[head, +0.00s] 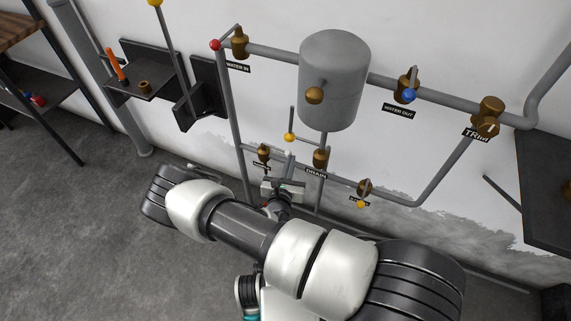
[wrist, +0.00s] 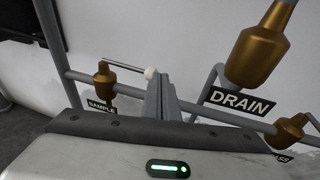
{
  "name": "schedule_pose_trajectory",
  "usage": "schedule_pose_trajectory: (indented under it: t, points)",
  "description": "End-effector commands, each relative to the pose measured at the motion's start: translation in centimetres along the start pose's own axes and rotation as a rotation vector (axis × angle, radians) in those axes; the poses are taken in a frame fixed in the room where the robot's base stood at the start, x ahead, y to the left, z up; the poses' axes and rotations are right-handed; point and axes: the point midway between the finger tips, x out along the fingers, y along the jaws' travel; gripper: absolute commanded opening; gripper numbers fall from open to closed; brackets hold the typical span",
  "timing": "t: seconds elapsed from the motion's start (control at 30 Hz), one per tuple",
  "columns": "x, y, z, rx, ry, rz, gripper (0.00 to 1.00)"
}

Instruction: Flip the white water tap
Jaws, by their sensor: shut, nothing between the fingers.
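The white water tap is a thin lever with a white ball knob (wrist: 150,73) on the brass SAMPLE valve (wrist: 104,86). In the wrist view the lever runs from the valve to the right, nearly level. My gripper (wrist: 162,86) is shut and empty. Its fingertips appear right beside the white knob; I cannot tell whether they touch. In the head view the brass valve (head: 263,155) is low on the piping, left of the DRAIN valve, and my gripper (head: 285,178) is just below and right of it.
The brass DRAIN valve (wrist: 257,55) is close on the right, with a yellow-knobbed lever (head: 290,137) above the gripper. Another yellow-knobbed valve (head: 364,187) is further right. A grey tank (head: 334,78) hangs above. Dark wall shelves (head: 145,83) are on the left. Floor at left is clear.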

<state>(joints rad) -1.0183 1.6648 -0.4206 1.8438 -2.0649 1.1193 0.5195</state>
Motion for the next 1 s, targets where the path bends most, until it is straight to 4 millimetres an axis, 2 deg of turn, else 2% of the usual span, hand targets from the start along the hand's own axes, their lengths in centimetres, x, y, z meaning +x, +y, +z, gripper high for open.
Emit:
schedule_pose_trajectory:
  t: [0.4, 1.0]
  points:
    - [1.1, -0.7, 0.3, 0.001, -0.001, 0.000, 0.00]
    - [1.0, -0.5, 0.5, 0.002, -0.004, -0.002, 0.00]
